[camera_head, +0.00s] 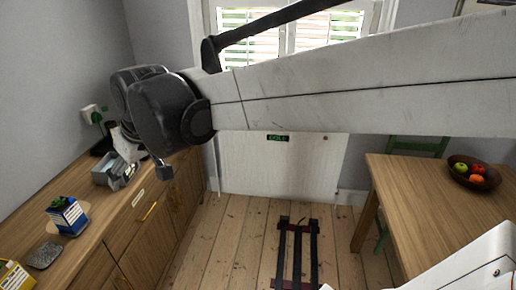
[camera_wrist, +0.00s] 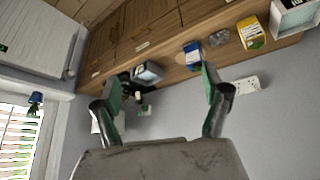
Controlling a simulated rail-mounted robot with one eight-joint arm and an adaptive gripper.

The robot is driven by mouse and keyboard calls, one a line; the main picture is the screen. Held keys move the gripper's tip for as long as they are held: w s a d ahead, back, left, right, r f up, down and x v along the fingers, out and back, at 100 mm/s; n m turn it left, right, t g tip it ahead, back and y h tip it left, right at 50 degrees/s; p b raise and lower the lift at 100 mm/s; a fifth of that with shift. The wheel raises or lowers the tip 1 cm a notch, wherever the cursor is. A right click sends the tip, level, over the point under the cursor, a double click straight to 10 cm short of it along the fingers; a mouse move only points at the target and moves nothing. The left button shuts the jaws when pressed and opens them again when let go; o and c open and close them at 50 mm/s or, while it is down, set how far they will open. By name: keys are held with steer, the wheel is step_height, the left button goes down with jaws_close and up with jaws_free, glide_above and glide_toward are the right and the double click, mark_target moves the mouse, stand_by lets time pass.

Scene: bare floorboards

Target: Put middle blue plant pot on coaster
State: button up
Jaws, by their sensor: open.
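In the wrist view, which is turned upside down, a small blue pot (camera_wrist: 36,98) with a dark plant stands on the white sill or ledge by the window. My arm hides that place in the head view. A round tan disc, perhaps the coaster (camera_head: 54,229), lies on the sideboard at the left, under a blue and white box-like item (camera_head: 68,213) with something dark on top. My gripper (camera_wrist: 162,82) is open and empty, with its fingers wide apart. It is in the air near the sideboard, away from the pot.
The sideboard (camera_head: 140,205) also holds a grey container (camera_head: 112,172), a flat grey item (camera_head: 44,255) and a yellow box (camera_head: 15,276). A table (camera_head: 425,200) with a fruit bowl (camera_head: 474,184) stands at the right.

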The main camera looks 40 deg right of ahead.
steer(key=s+d+f+m, duration=0.1)
steer(key=s+d+f, duration=0.1)
steer(key=s, duration=0.6)
steer(key=s+d+f+m+t+h, duration=0.1)
steer(key=s+f, duration=0.3)
steer(key=s, duration=0.4)
steer(key=shift+d, duration=0.9)
steer(key=shift+s, duration=0.1)
steer(key=shift+f, duration=0.25)
